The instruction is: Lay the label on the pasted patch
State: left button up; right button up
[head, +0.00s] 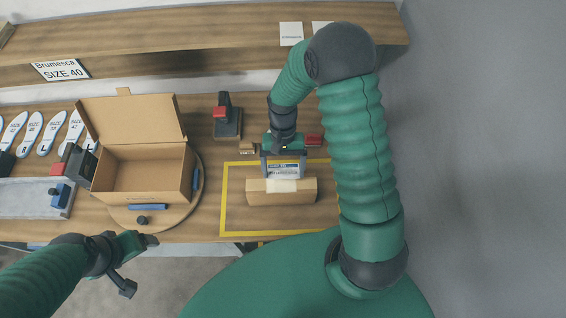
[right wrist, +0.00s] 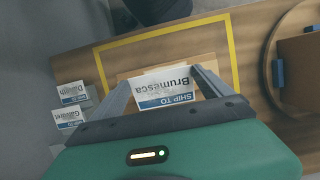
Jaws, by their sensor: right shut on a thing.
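My right gripper (head: 284,172) is shut on a white label with a blue band (head: 288,168), above the far part of a small closed carton (head: 300,197). In the right wrist view the label (right wrist: 165,85) reads "SHIP TO Brumesca" and sits between the two fingers, with the carton (right wrist: 206,61) behind it. A pale pasted patch (head: 282,186) shows on the carton, just in front of the label's lower edge. I cannot tell whether the label touches the carton. My left gripper (head: 138,265) is open and empty, off the table's front edge.
A yellow outline (head: 225,200) surrounds the carton. An open cardboard box (head: 145,180) stands on a round turntable (head: 150,219) to the left. A red-topped tool (head: 226,118) stands behind. Other labels (right wrist: 73,92) stand beside the outline in the right wrist view.

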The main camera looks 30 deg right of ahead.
aim_at(282, 173)
jog(key=shift+w+a, duration=0.15)
jog(key=shift+a, duration=0.5)
jog(key=shift+f, duration=0.3)
jog(key=shift+f+b, duration=0.5)
jog(key=shift+f, duration=0.1)
jog(key=shift+d+f+b, duration=0.25)
jog(key=shift+f+b, duration=0.15)
jog(key=shift+f, duration=0.25)
jog(key=shift+d+f+b, duration=0.2)
jog(key=shift+f+b, duration=0.2)
jog(key=shift+f, duration=0.25)
jog(key=shift+a+f+b, duration=0.2)
jog(key=shift+f+b, duration=0.3)
jog(key=shift+f, duration=0.2)
jog(key=shift+a+f+b, duration=0.15)
jog(key=shift+f+b, duration=0.3)
jog(key=shift+f, duration=0.5)
pick_arm(q)
jog(key=x, duration=0.3)
jog(key=a+x, duration=0.1)
jog(key=x, duration=0.1)
jog(key=shift+s+f, duration=0.1)
jog(key=shift+s, duration=0.3)
pick_arm(e)
jog(key=shift+d, duration=0.1)
